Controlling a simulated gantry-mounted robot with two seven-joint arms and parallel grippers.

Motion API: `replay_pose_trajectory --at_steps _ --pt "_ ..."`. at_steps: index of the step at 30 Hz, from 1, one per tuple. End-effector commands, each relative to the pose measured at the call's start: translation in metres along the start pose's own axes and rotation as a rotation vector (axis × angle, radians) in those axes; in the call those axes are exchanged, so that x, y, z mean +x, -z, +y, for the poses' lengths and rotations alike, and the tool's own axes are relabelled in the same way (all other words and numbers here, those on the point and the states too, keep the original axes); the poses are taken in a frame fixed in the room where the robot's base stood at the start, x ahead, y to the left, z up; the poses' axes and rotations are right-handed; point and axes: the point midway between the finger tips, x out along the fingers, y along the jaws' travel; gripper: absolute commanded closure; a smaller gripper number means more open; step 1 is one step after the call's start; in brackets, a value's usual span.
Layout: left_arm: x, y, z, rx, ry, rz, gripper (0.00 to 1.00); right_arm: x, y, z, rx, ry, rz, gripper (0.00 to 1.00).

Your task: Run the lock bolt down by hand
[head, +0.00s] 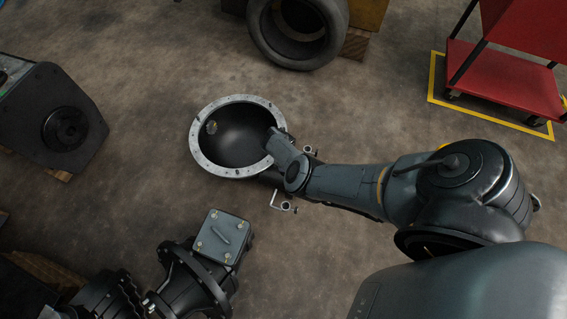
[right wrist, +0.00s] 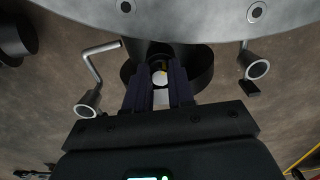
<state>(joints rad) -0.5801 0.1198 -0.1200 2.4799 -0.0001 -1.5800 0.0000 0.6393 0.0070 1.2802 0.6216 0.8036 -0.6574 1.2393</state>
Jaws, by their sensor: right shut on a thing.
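In the right wrist view my right gripper (right wrist: 160,88) has its two dark fingers closed around a small part with a pale round end, which looks like the lock bolt (right wrist: 160,78). Behind it is a dark cylindrical boss (right wrist: 200,68) under the rim of the housing. How far the bolt sits in is hidden. In the head view my right arm reaches in from the right to the edge of the round bowl-shaped housing (head: 198,152); the fingers and bolt are hidden beneath my arm. My left gripper is not in view.
A bent metal rod (right wrist: 91,65) and ring-ended fittings (right wrist: 88,103) (right wrist: 257,69) flank the fingers. The head view shows a tyre (head: 298,50) above, a red cart (head: 500,80) at upper right, a black gearbox-like unit (head: 190,280) below, and open floor between.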

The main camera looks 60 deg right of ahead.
Motion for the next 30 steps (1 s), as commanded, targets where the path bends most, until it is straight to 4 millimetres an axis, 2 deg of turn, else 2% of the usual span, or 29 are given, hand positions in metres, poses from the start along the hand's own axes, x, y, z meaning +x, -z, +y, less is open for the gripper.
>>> replay_pose_trajectory --at_steps 7,20,21,24,26,30 --pt "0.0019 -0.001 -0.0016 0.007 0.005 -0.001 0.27 -0.0014 -0.0006 -0.0008 0.061 0.0 0.0 1.0" --pt "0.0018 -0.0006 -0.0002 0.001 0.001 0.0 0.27 -0.0016 -0.0005 -0.0008 0.069 0.0 0.0 1.0" --pt "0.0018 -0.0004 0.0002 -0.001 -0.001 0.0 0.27 -0.0016 -0.0005 -0.0008 0.069 0.0 0.0 0.74" --pt "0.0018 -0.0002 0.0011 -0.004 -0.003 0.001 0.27 -0.0014 -0.0004 -0.0008 0.068 0.001 0.0 0.59" --pt "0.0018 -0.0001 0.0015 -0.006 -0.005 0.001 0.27 -0.0012 -0.0003 -0.0007 0.068 0.001 0.0 0.51" --pt "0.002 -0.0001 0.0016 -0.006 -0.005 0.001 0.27 -0.0007 -0.0001 -0.0006 0.067 0.001 0.0 0.51"
